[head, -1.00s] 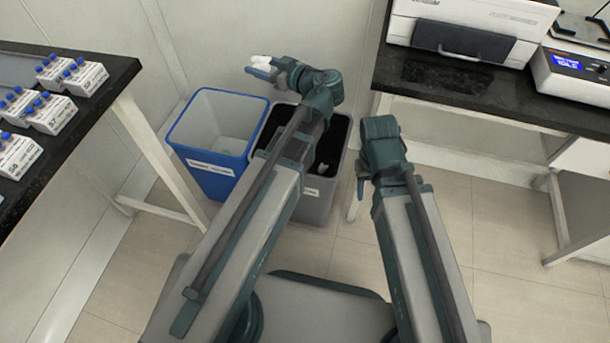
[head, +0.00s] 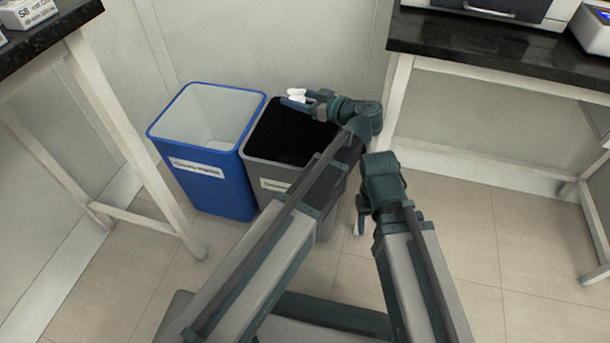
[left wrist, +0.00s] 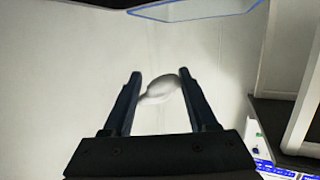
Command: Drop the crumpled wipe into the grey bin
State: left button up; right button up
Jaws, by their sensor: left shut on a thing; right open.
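The crumpled wipe is a small white lump (head: 296,92) at the tip of my left gripper (head: 297,98). In the left wrist view the wipe (left wrist: 162,90) sits between the two dark fingers, which are shut on it. The grey bin (head: 260,172) stands open on the floor with a dark inside and a label on its front. In the head view the left gripper shows over the bin's back part; its height above the rim is hard to tell. My forearm hides the bin's right front. My right gripper (head: 359,218) is open and empty, pointing down right of the bin.
A blue bin (head: 222,190) with a label stands close against the grey bin's left side. A bench (head: 40,35) is at the left, and a black-topped bench (head: 470,40) with machines is at the right. The wall is close behind the bins.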

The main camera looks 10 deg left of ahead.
pick_arm(q)
notch_tip(320, 180, down, 6)
jog(key=b, duration=0.6)
jog(key=o, duration=1.4)
jog(key=shift+c, duration=0.2)
jog(key=shift+r, duration=0.1)
